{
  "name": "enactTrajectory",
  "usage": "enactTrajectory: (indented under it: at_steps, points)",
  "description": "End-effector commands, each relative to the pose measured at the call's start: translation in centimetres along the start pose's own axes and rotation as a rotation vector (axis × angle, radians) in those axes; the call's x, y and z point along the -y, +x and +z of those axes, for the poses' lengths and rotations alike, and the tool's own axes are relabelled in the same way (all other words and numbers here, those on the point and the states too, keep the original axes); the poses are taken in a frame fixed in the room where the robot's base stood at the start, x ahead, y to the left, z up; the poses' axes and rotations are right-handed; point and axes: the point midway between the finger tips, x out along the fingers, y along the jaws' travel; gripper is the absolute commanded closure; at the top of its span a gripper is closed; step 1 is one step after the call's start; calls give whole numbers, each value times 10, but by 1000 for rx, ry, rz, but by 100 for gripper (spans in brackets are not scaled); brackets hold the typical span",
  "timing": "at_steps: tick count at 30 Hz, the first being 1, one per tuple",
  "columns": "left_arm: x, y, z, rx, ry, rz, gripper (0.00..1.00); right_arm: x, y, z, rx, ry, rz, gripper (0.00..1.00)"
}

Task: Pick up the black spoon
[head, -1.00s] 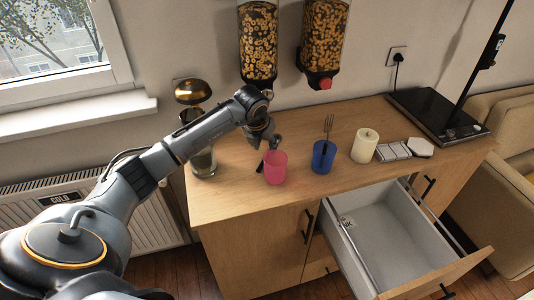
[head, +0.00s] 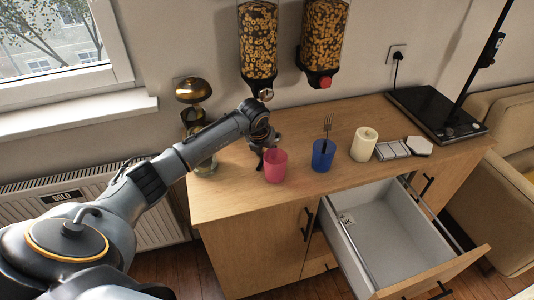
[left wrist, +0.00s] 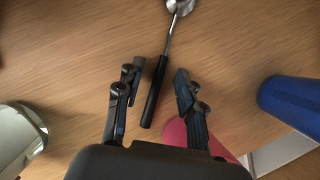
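The spoon has a black handle (left wrist: 155,92) and a metal bowl (left wrist: 180,6). In the left wrist view its handle end lies between the two fingers of my left gripper (left wrist: 157,90), with the bowl pointing away at the top edge. The fingers are apart, with gaps on both sides of the handle. In the head view my left gripper (head: 263,150) is low over the worktop, just behind the pink cup, and mostly hides the spoon. My right gripper is not in view.
The pink cup (head: 275,167) stands close to the gripper, with the blue cup (head: 323,157) holding a fork to its right. A glass jar (head: 205,161) is at the left, a candle (head: 364,145) farther right. A drawer (head: 391,240) stands open below.

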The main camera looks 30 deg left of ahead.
Motion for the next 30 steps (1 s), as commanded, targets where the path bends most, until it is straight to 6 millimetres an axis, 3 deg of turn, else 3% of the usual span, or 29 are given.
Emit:
enactTrajectory:
  at_steps: [1,5,20,26,30]
  points:
    - [0,0,0,0,0,0,77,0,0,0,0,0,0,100]
    - [0,0,0,-1,0,0,100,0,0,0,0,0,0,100]
    - [0,-5,2,1,1,0,100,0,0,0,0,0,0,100]
    - [0,-31,14,7,2,0,100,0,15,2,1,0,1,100]
    - [-14,-66,4,6,3,4,100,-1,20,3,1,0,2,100]
